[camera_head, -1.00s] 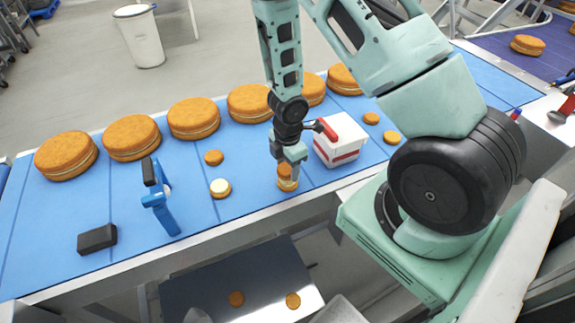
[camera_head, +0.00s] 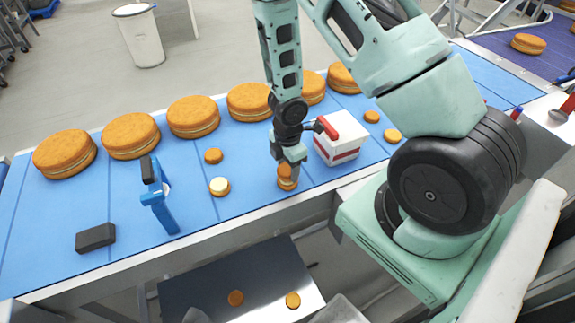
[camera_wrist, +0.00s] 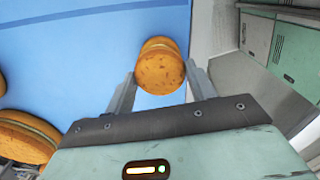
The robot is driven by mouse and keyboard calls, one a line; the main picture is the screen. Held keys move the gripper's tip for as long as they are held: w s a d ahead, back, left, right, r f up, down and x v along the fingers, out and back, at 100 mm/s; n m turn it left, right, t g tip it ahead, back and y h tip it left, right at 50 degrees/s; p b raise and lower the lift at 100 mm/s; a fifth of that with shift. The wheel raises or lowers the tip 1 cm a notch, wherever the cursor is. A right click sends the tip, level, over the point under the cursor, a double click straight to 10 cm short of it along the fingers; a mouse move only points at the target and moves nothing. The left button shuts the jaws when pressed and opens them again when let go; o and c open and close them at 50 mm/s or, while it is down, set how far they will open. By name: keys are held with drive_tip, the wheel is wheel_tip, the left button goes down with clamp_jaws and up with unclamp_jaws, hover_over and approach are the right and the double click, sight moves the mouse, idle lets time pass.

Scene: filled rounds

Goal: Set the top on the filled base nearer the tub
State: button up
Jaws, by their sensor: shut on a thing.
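My gripper (camera_head: 287,163) is shut on a small round orange-brown top (camera_head: 285,171), just left of the tub. The top also shows between the fingers in the wrist view (camera_wrist: 160,73). Directly under it is a base (camera_head: 288,185), also partly visible behind the top in the wrist view (camera_wrist: 158,42). The top hides most of the base, and I cannot tell whether they touch. The tub (camera_head: 338,150) is white with a red band. Another base (camera_head: 220,187) with pale filling showing on top lies farther left on the blue belt.
Loose small rounds lie behind the filled base (camera_head: 213,156) and right of the tub (camera_head: 371,117), (camera_head: 392,136). Large cakes (camera_head: 193,118) line the far side. A blue upright tool (camera_head: 160,200) and a dark block (camera_head: 96,237) stand at left. Two rounds lie on a lower tray (camera_head: 250,270).

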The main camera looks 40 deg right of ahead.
drive_tip(key=shift+f+b, duration=0.75)
drive_tip(key=shift+f, duration=0.05)
idle(0.8)
drive_tip(key=o, duration=1.2)
drive_tip(key=shift+r, duration=0.1)
wheel_tip(320, 180, up, 7)
drive_tip(key=p, duration=0.7)
drive_tip(key=shift+a, duration=0.1)
